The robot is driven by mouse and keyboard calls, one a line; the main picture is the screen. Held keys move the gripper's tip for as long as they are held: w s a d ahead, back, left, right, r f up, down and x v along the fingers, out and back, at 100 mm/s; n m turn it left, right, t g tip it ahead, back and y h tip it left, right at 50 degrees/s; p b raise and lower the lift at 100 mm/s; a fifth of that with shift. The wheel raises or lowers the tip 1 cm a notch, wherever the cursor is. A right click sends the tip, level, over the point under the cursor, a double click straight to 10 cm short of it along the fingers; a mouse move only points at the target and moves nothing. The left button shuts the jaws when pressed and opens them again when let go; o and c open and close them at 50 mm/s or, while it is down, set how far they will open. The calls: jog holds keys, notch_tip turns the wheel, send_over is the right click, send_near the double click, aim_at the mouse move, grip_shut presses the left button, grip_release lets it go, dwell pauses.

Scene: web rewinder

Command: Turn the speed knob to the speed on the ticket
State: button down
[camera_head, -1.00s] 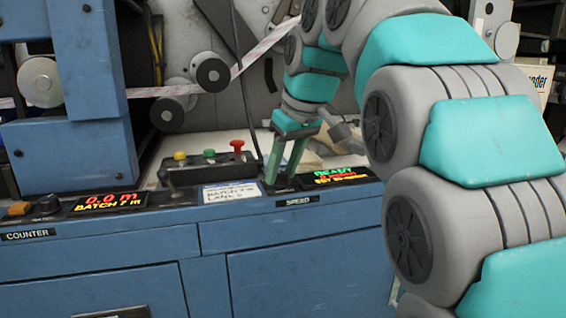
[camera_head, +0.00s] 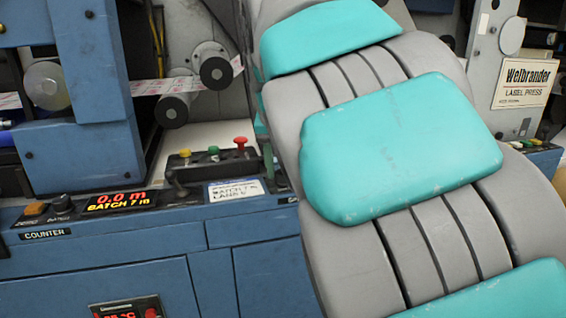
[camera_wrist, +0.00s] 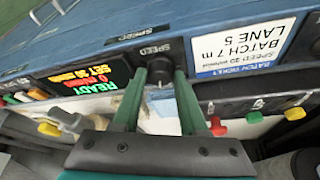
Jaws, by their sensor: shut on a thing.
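The black speed knob (camera_wrist: 160,71) sits below its SPEED label in the wrist view. My gripper (camera_wrist: 160,80) is shut on it, one green finger on each side. The speed display (camera_wrist: 91,76) beside it reads READY in green, a red line in m/min and an orange SET line; the set number is too blurred to be sure of. The white batch ticket (camera_wrist: 243,45) shows BATCH 7 m and LANE 5; its small speed line looks like 20 or 30. The ticket (camera_head: 236,190) also shows in the head view, where my arm hides the knob and speed display.
The counter display (camera_head: 120,201) reads 0.0 m at the left of the blue console. A button box (camera_head: 212,164) with yellow, green and red buttons stands behind the ticket. A label press sign (camera_head: 525,83) is at the right. My arm fills the middle and right.

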jog(key=shift+m, duration=0.3)
jog(key=shift+c, duration=2.2)
grip_release()
jog(key=shift+f, duration=0.1)
